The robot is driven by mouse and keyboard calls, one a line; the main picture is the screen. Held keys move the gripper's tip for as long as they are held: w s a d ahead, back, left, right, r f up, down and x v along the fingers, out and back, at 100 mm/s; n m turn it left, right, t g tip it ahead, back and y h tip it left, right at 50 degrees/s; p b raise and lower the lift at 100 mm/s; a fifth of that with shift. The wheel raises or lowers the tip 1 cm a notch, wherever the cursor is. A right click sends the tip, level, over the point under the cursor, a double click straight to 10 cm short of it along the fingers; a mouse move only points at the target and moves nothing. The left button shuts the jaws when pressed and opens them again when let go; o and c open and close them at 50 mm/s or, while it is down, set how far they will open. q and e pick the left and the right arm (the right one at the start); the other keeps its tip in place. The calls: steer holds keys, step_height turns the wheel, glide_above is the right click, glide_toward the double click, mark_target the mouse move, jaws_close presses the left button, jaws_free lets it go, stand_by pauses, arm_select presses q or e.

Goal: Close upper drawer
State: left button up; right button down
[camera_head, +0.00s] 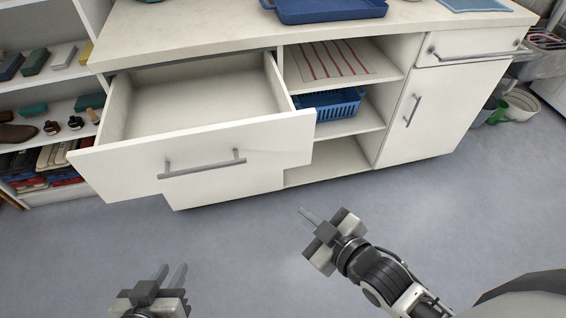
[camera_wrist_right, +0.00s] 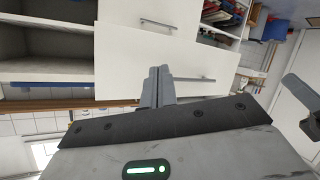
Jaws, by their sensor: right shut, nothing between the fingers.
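The upper drawer (camera_head: 190,155) of the white cabinet is pulled far out, and its inside is empty. Its front carries a grey bar handle (camera_head: 203,167). The upper drawer front also shows upside down in the right wrist view (camera_wrist_right: 120,75), with its handle (camera_wrist_right: 195,79) beyond my fingers. My right gripper (camera_head: 309,215) is shut and empty, in front of the cabinet and to the right of the drawer front, apart from it. Its fingers show in the right wrist view (camera_wrist_right: 159,72). My left gripper (camera_head: 171,273) is open and empty, nearer than the drawer front, at the bottom edge.
The worktop (camera_head: 190,30) carries a blue tray (camera_head: 330,10). Open shelves right of the drawer hold a blue basket (camera_head: 335,104). A shelf unit (camera_head: 45,95) with shoes and brushes stands at left. The grey floor (camera_head: 240,255) before the cabinet is clear.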

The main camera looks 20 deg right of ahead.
steer(key=w+n+t+y+b, duration=0.15)
steer(key=w+n+y, duration=0.25)
steer(key=n, duration=0.7)
steer(key=n+g+y+b, duration=0.1)
steer(key=n+y, duration=0.2)
steer(key=n, duration=0.4)
glide_toward(246, 155)
steer(key=s+a+x, duration=0.1)
steer(key=x, duration=0.4)
steer(key=shift+w+d+r, duration=0.1)
steer(key=shift+w+d, duration=0.1)
steer(key=shift+w, duration=0.65)
